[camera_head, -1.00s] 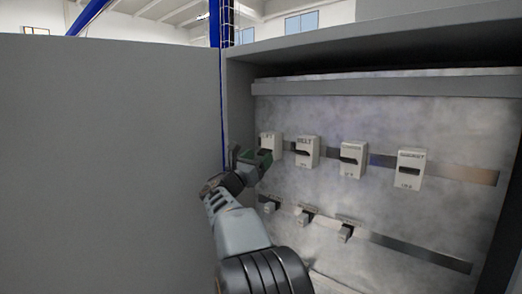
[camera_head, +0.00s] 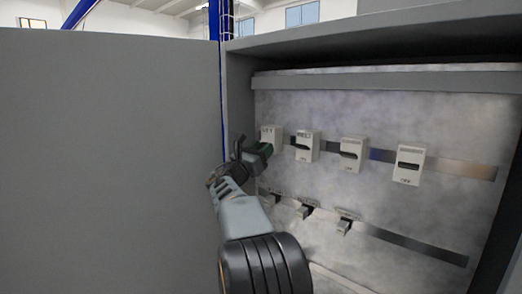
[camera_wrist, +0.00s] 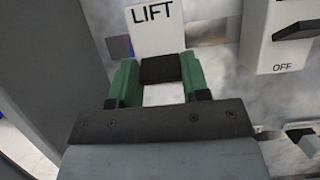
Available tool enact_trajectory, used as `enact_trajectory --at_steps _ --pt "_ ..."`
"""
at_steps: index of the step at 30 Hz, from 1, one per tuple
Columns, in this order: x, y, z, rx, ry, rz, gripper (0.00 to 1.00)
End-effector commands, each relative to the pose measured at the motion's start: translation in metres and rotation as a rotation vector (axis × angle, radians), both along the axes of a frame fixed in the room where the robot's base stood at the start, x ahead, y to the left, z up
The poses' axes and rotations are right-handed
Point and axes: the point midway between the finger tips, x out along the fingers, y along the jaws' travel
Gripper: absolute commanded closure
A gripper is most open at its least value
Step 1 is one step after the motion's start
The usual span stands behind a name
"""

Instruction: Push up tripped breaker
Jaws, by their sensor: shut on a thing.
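The breaker marked LIFT (camera_wrist: 153,34) is a white block at the left end of the upper row; in the head view its top (camera_head: 269,132) shows above my gripper (camera_head: 262,150). In the wrist view the green fingers of my gripper (camera_wrist: 158,68) stand either side of its black lever (camera_wrist: 160,70) and are shut on it. The breaker's white lower part shows between the fingers below the lever. Its lower label is hidden. To the right, the BELT breaker (camera_head: 305,146) has a black lever, with OFF printed below it in the wrist view.
Two more white breakers (camera_head: 352,153) (camera_head: 409,165) stand further right on the upper rail. Several small switches (camera_head: 343,226) sit on a lower rail under my arm. The cabinet's grey left wall (camera_head: 237,110) is close to my gripper, and a large grey panel (camera_head: 110,160) fills the left.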

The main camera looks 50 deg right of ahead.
Motion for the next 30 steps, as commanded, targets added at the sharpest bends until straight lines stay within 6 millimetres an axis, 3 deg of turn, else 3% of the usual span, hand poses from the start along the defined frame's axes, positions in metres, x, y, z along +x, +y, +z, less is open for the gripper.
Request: enact_trajectory --at_steps 3,11,30 --pt "0.000 0.000 0.000 0.000 0.000 0.000 0.81" --pt "0.000 0.001 0.004 0.037 0.001 0.000 0.81" --pt "0.000 0.003 0.018 0.467 0.037 0.001 0.81"
